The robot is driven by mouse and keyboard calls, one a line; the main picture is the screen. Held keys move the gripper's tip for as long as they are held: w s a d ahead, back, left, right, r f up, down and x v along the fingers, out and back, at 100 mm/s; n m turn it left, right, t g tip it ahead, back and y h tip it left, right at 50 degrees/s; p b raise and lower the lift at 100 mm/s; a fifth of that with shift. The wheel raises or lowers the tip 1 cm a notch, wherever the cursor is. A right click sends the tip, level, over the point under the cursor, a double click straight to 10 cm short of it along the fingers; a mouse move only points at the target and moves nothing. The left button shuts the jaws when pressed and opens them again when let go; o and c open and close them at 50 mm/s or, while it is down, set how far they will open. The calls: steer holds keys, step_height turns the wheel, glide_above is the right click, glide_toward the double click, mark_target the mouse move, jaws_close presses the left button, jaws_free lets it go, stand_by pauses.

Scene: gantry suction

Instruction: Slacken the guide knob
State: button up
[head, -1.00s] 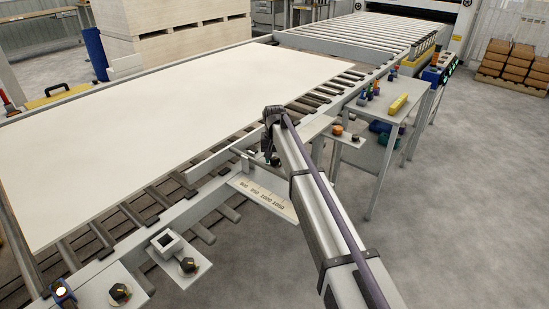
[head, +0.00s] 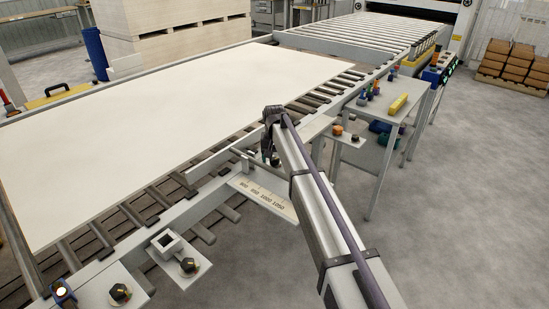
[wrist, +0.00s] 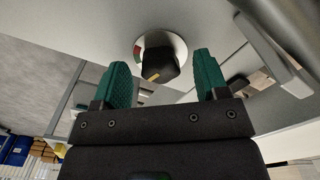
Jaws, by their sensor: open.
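In the wrist view a black knob (wrist: 158,64) with a yellow-orange pointer mark sits on a round white dial (wrist: 176,46) with a red and a green patch. My gripper (wrist: 160,60) is open, its two green fingers apart, one on each side of the knob in the picture. No contact with the knob shows, and I cannot tell how deep the knob lies between the fingers. In the head view my gripper (head: 269,157) is at the rail just above the scale plate (head: 263,196) marked 900 to 1050. The knob in front of it is hidden there by my arm.
A white panel (head: 150,130) lies on the roller table to the left. Black knobs (head: 120,292) (head: 188,265) stand on brackets at the front left. An orange knob (head: 338,130) and a side table (head: 385,112) are to the right. The floor at the right is open.

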mark_target(275, 159)
step_height(275, 159, up, 11)
steer(key=p, duration=1)
steer(key=shift+f, duration=0.15)
step_height(275, 159, down, 11)
steer(key=m+b, duration=0.4)
steer(key=b, duration=0.6)
steer(key=shift+b, duration=0.4)
steer(key=c, duration=0.9)
